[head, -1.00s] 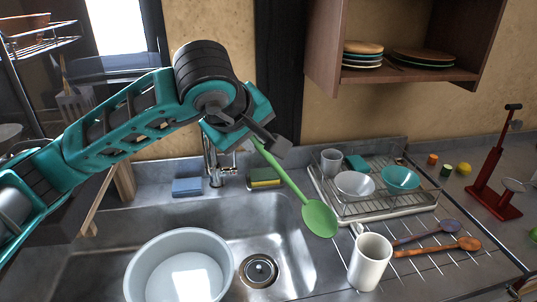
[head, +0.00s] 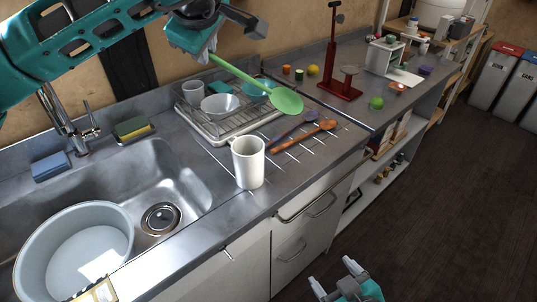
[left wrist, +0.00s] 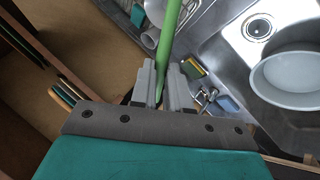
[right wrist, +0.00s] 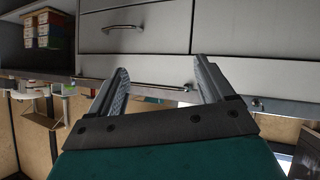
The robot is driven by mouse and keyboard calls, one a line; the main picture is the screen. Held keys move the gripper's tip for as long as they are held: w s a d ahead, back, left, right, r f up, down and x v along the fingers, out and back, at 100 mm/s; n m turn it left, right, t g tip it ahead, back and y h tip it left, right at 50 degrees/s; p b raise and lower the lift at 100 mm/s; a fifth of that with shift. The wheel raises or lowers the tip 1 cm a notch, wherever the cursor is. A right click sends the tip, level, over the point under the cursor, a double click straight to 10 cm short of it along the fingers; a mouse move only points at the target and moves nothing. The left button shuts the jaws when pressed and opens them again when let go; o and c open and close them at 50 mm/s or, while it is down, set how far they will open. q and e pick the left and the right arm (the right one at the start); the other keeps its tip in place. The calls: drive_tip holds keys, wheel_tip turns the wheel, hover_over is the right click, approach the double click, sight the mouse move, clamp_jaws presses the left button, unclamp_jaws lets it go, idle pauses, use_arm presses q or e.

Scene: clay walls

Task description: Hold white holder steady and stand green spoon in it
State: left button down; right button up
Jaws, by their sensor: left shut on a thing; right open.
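The white holder (head: 249,164) stands upright and looks empty near the counter's front edge, right of the sink. My left gripper (head: 212,52) is shut on the green spoon (head: 285,100) by its handle. The spoon is tilted in the air above the dish rack, bowl end down to the right, apart from the holder. In the left wrist view the green handle (left wrist: 168,40) runs between the closed fingers (left wrist: 166,80). My right gripper (head: 333,282) is open and empty, low in front of the cabinet. The right wrist view shows its spread fingers (right wrist: 160,85) facing the drawers.
A dish rack (head: 225,128) with bowls stands behind the holder. A purple spoon (head: 290,133) and a wooden spoon (head: 310,135) lie on the ribbed drainboard right of it. The sink holds a pale basin (head: 75,250). Drawer handles (head: 318,195) stick out below the counter edge.

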drive_tip(key=shift+o, duration=1.4)
drive_tip(key=w+a+r+n+t+y, duration=0.1)
drive_tip(key=w+a+r+n, duration=0.1)
drive_tip(key=w+n, duration=0.3)
drive_tip(key=shift+a+r+n, duration=0.25)
drive_tip(key=shift+r+n, duration=0.6)
drive_tip(key=shift+n, duration=0.25)
drive_tip(key=w+a+r+n, duration=0.1)
drive_tip(key=n, duration=0.1)
drive_tip(key=w+r+n+t, duration=0.1)
drive_tip(key=n, duration=0.2)
drive_tip(key=w+a+r+n+y, duration=0.1)
drive_tip(key=r+n, duration=0.1)
drive_tip(key=n, duration=0.1)
drive_tip(key=shift+w+a+t, duration=0.3)
drive_tip(key=shift+w+t, duration=0.1)
drive_tip(key=n+t+y, duration=0.1)
drive_tip(key=n+y, duration=0.4)
drive_tip(key=n, duration=1.7)
approach(240, 143)
drive_tip(key=x, duration=0.6)
drive_tip(key=shift+w+a+r, duration=0.1)
drive_tip(key=shift+w+a, duration=0.05)
drive_tip(key=shift+w, duration=0.2)
drive_tip(key=c, duration=1.2)
use_arm(q)
wheel_tip(240, 143, down, 10)
drive_tip(key=c, duration=1)
unclamp_jaws()
drive_tip(key=shift+c, duration=0.2)
